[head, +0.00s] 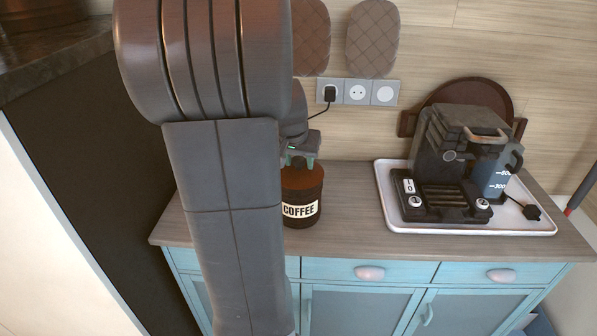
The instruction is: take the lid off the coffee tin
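The coffee tin (302,212) is a dark brown cylinder with a cream label reading COFFEE. It stands upright on the wooden counter, its left side partly hidden by my arm. Its reddish-brown lid (303,180) is on top. My gripper (300,161) points down just above the lid, with its greenish fingertips apart. The fingertips are close to the lid's top; I cannot tell whether they touch it. I see nothing held between them, but the view there is small and partly blocked by my arm.
A coffee machine (450,165) and a blue jug (493,178) stand on a white tray (385,185) to the right. A plug with a cord is in the wall socket (357,92) behind the tin. The counter (345,215) is clear between tin and tray.

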